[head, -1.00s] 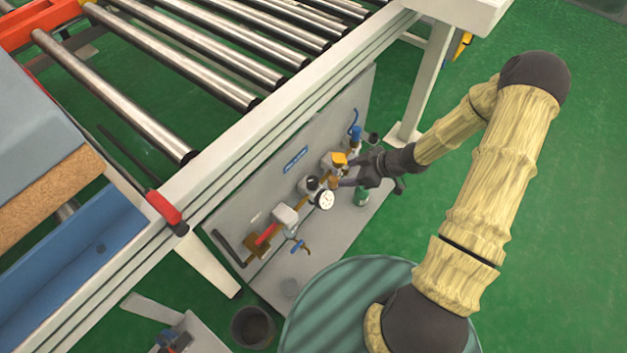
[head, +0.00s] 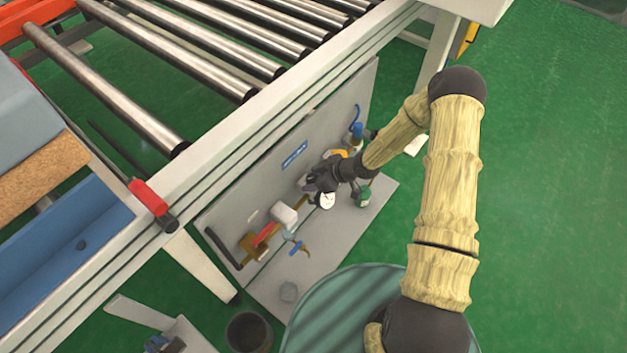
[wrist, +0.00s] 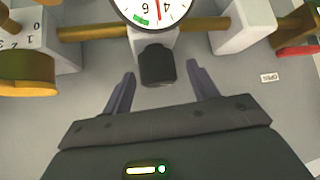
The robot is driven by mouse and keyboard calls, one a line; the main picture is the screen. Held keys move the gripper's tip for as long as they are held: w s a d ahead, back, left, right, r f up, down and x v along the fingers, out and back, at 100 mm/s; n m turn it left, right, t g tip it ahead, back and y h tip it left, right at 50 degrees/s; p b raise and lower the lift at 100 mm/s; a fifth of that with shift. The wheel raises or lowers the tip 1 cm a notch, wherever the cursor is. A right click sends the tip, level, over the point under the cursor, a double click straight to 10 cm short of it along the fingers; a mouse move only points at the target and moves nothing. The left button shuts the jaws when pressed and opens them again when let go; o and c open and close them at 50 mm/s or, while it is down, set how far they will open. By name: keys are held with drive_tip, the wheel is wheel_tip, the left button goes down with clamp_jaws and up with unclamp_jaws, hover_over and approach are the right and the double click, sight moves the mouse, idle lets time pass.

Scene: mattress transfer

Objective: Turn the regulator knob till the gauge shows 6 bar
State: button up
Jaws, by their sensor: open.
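The regulator knob (wrist: 157,65) is a short black cylinder below the regulator body in the wrist view. My gripper (wrist: 160,84) is open, with one finger on each side of the knob and gaps visible to both; the fingers do not grip it. The gauge (wrist: 155,8) is cut off by the top edge and appears upside down. Its red needle lies between the 4 and the 6, with a green mark near the 6. In the head view the white gauge (head: 327,201) shows beside my gripper (head: 318,183), which hides the knob.
Brass pipe (wrist: 88,32) joins the regulator to a numbered block at left and a grey block (wrist: 243,25) at right. The grey panel (head: 235,215) stands under the roller conveyor's white rail (head: 250,110). A green item (head: 363,195) stands on the base plate. A dark bin (head: 248,331) stands in front.

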drive_tip(key=shift+w+a+f, duration=0.1)
drive_tip(key=shift+a+f, duration=0.15)
drive_tip(key=c, duration=0.9)
drive_tip(key=shift+d, duration=0.2)
drive_tip(key=shift+c, duration=0.4)
drive_tip(key=shift+a, duration=0.1)
drive_tip(key=shift+a, duration=0.1)
